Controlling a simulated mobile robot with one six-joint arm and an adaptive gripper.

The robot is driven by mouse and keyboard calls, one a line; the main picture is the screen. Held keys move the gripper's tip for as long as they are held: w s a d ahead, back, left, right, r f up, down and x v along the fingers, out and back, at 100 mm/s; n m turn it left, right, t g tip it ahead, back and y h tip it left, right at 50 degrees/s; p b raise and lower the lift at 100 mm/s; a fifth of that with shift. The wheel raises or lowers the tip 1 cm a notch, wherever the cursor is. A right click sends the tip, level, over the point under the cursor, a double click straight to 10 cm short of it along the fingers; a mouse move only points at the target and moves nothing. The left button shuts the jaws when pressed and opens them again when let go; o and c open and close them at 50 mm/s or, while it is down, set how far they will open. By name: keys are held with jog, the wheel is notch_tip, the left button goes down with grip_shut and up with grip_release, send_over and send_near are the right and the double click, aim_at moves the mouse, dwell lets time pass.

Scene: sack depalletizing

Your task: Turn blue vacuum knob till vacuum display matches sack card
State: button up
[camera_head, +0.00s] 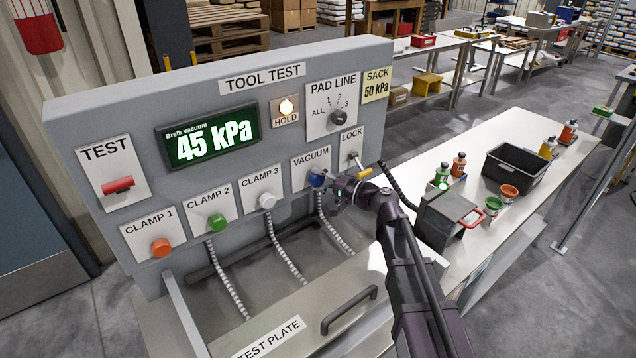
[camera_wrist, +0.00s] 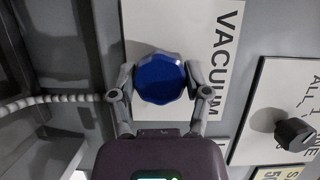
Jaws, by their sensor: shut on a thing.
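The blue vacuum knob (camera_head: 317,180) is on the panel under the VACUUM label. My gripper (camera_head: 335,182) is at the knob from the right, with the arm reaching in from the lower right. In the wrist view the blue knob (camera_wrist: 161,79) sits between the two fingers of my gripper (camera_wrist: 163,82), which are shut on its sides. The green vacuum display (camera_head: 208,137) reads 45 kPa. The yellow sack card (camera_head: 376,86) at the panel's upper right reads 50 kPa.
The HOLD lamp (camera_head: 286,107) is lit. The PAD LINE selector (camera_head: 339,117) and a yellow-handled LOCK lever (camera_head: 361,172) are close to my gripper. Orange, green and white clamp knobs (camera_head: 217,221) line the panel to the left. A black bin (camera_head: 515,172) and bottles stand on the bench at right.

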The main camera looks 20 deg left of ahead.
dwell(0.4)
jog(key=o, duration=1.1)
jog(key=shift+a, duration=0.1)
jog(key=shift+o, duration=0.2)
jog(key=s+d, duration=0.1)
jog(key=d, duration=1.1)
jog(key=shift+s, duration=0.3)
